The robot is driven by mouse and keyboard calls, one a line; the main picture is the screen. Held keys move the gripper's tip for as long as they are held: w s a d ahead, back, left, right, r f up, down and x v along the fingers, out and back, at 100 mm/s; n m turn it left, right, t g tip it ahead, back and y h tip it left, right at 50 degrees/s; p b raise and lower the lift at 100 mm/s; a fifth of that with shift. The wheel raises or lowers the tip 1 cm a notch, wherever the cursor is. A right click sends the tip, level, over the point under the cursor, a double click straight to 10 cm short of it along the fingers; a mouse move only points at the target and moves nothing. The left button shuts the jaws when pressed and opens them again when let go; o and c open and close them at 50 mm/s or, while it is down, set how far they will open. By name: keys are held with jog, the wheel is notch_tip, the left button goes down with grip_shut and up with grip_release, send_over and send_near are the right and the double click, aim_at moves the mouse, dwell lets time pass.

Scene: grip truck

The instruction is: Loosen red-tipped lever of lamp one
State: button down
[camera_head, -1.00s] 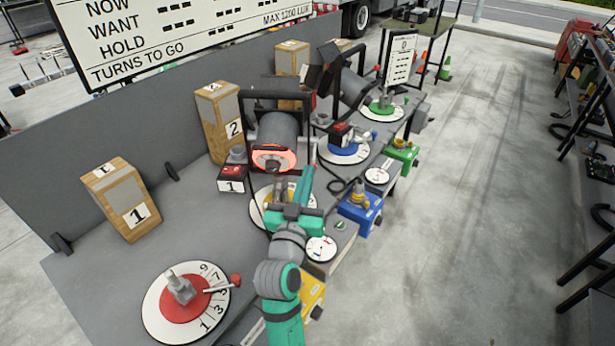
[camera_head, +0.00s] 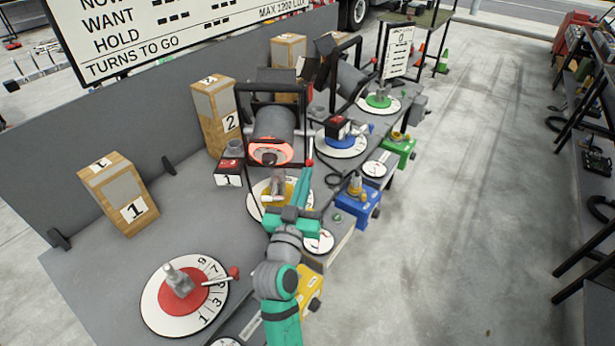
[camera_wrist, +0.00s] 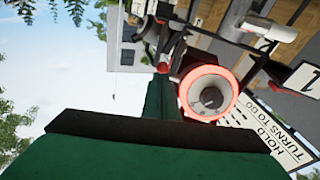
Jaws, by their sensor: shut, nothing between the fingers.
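Lamp one (camera_head: 272,135) is a grey drum in a black yoke, with a glowing red rim at its front; a block marked 1 (camera_head: 229,180) stands beside it. In the wrist view, its red-rimmed front (camera_wrist: 209,92) shows upside down. The red-tipped lever (camera_head: 309,150) is at the right side of the yoke. My gripper (camera_head: 304,172) is shut and empty, pointing up, with its fingertips close below the lever's red end. In the wrist view, a red piece (camera_wrist: 163,67) shows just past the dark green fingers. I cannot tell whether they touch.
A red dial (camera_head: 208,292) with a lever lies at the front left. Numbered boxes (camera_head: 133,208) stand along the grey back wall. Blue (camera_head: 341,137) and green (camera_head: 379,101) stations are farther back. The floor to the right is open up to a shelf rack.

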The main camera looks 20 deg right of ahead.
jog(key=f+v, duration=0.1)
jog(key=v, duration=1)
jog(key=shift+a+f, duration=0.3)
jog(key=shift+a, duration=0.05)
jog(key=s+a+f+n+y, duration=0.3)
jog(key=s+a+f+y, duration=0.1)
jog(key=s+f, duration=0.35)
jog(key=s+a+f+n+y, duration=0.2)
jog(key=s+a+f+y, duration=0.25)
jog(key=s+f, duration=0.35)
jog(key=s+a+f+g+y, duration=0.1)
jog(key=s+a+g, duration=0.1)
jog(key=s, duration=1.7)
jog(key=shift+s+f+y, duration=0.3)
jog(key=shift+y, duration=0.05)
